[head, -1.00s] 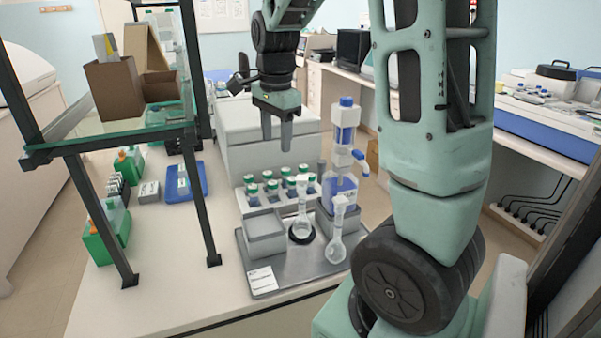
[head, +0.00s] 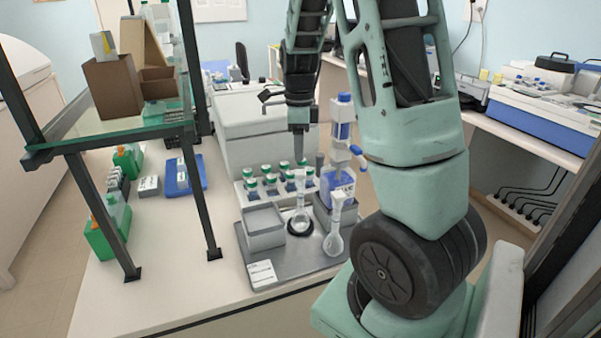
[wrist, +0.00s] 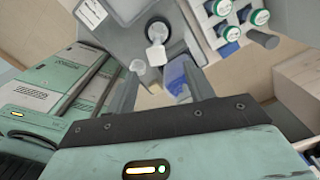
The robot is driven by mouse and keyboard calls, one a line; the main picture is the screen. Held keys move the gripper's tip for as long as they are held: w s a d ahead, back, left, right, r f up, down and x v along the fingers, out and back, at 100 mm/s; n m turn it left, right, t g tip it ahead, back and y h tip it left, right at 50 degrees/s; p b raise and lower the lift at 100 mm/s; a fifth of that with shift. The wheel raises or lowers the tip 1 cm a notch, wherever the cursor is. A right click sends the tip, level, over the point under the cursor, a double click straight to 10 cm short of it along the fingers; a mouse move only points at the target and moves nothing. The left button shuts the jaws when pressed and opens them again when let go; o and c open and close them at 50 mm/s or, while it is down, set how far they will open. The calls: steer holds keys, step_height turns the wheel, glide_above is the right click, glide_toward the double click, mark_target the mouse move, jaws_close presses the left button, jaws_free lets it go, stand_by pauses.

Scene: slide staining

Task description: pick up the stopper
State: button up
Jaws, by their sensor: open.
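Two clear glass flasks stand on the grey tray (head: 267,273). The rear flask (head: 300,222) sits in a black ring and has a pale stopper (head: 301,175) in its neck. The front flask (head: 334,240) has a similar pale top (head: 338,198). My gripper (head: 299,160) is open and points down, just above and behind the rear flask's stopper. In the wrist view, my gripper (wrist: 160,82) has its fingers apart with nothing between them.
A rack of green-capped bottles (head: 251,184) stands behind the flasks. A grey box (head: 264,228) is at left on the tray. A shelf post (head: 199,190) rises farther left.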

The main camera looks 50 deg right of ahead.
mark_target(301, 172)
steer(key=shift+s+a+f+p, duration=0.1)
steer(key=shift+f+p, duration=0.15)
steer(key=shift+f, duration=0.8)
steer(key=shift+s+d+f+p, duration=0.1)
steer(key=shift+f+p, duration=0.2)
steer(key=shift+f, duration=0.8)
steer(key=shift+s+a+f+p, duration=0.1)
steer(key=shift+f+p, duration=0.15)
steer(key=shift+f, duration=0.8)
steer(key=c, duration=1)
